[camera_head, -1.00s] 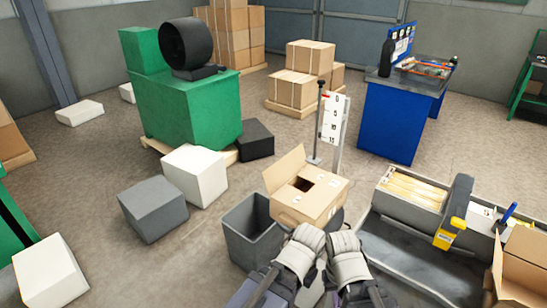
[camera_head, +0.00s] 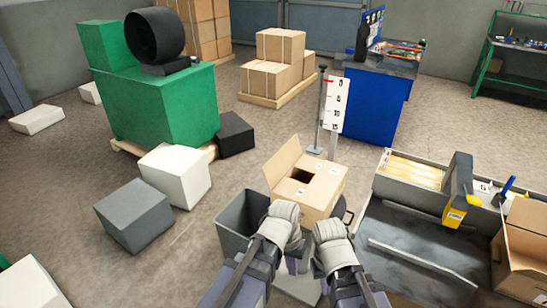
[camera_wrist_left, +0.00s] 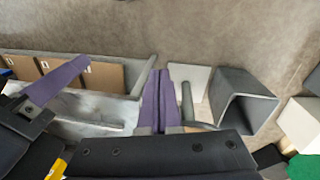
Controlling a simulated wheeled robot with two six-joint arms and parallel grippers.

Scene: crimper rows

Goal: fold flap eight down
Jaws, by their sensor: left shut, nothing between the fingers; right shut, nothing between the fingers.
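A cardboard box (camera_head: 317,185) stands upright in the middle of the head view, with one flap (camera_head: 283,160) raised at its left and a dark opening in its top. Small labels mark its top panels, too small to read. My left gripper (camera_head: 284,211) is at the box's near left corner, overlapping it in the picture; whether it touches I cannot tell. Its purple fingers are together and empty in the left wrist view (camera_wrist_left: 159,97). My right gripper (camera_head: 331,231) is shut, just in front of the box. Its purple finger shows in the left wrist view (camera_wrist_left: 58,81).
A grey open bin (camera_head: 232,237) stands left of the box. A grey bench tray (camera_head: 408,265) with card slots is at the right, with another open carton (camera_head: 525,245). A numbered post (camera_head: 335,105) stands behind the box. Floor on the left is partly clear.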

